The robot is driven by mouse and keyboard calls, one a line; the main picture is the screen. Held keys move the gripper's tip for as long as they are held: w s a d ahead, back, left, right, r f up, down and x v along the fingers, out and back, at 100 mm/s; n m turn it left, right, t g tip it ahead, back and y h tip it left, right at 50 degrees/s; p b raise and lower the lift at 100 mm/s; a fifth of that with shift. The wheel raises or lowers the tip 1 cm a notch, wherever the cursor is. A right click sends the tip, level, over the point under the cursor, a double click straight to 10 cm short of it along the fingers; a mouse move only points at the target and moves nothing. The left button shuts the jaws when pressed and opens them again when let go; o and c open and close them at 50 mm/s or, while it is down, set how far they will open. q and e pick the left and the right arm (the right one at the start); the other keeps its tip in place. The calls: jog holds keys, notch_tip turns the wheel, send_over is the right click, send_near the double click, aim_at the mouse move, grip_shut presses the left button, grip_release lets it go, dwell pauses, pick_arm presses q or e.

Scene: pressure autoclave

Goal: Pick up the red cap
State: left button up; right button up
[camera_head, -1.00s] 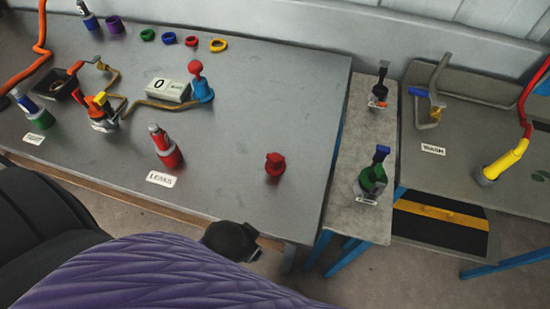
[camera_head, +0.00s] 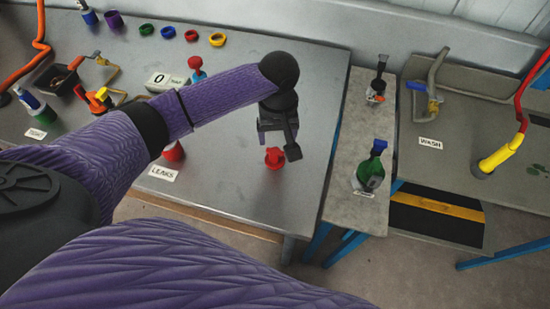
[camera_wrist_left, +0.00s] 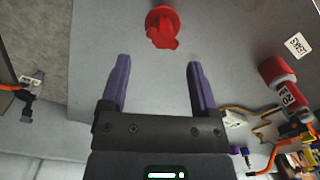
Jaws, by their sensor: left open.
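The red cap (camera_head: 274,158) stands on the grey table near its right side. In the left wrist view the red cap (camera_wrist_left: 162,26) lies beyond the fingertips, roughly in line with the gap between them. My left gripper (camera_head: 279,141) is above and close to the cap in the head view. Its two fingers are spread, with nothing between them, in the left wrist view (camera_wrist_left: 158,68). The cap is apart from the fingers. My right gripper is not in view.
A red bottle (camera_wrist_left: 278,72) stands by the LEAKS label (camera_head: 163,173), mostly hidden by my arm in the head view. A side table (camera_head: 345,200) holds a green bottle (camera_head: 370,172). Coloured rings lie at the back. The table around the cap is clear.

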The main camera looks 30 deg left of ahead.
aim_at(275, 151)
pick_arm(q)
jog(key=f, duration=0.2)
jog(key=f+b, duration=0.1)
jog(key=f, duration=0.1)
jog(key=f+b, duration=0.1)
jog(key=f, duration=0.2)
jog(key=shift+a, duration=0.35)
grip_shut()
